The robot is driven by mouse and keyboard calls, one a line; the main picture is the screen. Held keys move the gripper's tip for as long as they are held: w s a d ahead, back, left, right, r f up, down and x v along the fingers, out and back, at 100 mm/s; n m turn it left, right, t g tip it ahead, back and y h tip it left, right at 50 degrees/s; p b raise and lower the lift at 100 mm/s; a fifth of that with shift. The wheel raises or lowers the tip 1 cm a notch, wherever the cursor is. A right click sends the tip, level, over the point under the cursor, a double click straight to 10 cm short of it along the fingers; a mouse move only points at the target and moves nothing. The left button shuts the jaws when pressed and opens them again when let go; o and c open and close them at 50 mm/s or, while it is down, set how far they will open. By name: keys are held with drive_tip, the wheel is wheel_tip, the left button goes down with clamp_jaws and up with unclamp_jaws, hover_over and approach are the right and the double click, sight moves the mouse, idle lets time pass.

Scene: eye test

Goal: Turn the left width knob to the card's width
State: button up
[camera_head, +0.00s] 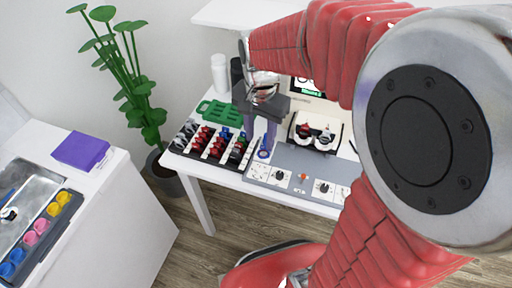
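A grey panel (295,158) lies along the front of the white table. Its left black knob (279,175) sits on a white plate, and a second black knob (322,187) is to the right; their markings are too small to read. I cannot tell which printed piece is the card; a white plate with dark marks (258,170) is at the panel's left end. My gripper (259,143) points down above the panel's left end, up and left of the left knob. Its two fingers look apart, with nothing seen between them. My arm hides the panel's right end.
A rack of red, blue and dark pieces (215,143) stands left of my gripper, with a green tray (220,113) behind. A cream unit with two dials (315,134) and a partly hidden screen (306,87) stand behind the panel. An orange-red switch (303,177) sits between the knobs.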

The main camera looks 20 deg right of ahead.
sight(260, 169)
wheel_tip(260, 169, down, 14)
drive_tip(key=shift+r, duration=0.1)
idle(0.9)
drive_tip(key=shift+c, duration=0.5)
clamp_jaws()
drive_tip(key=shift+d, duration=0.25)
drive_tip(key=shift+a, duration=0.25)
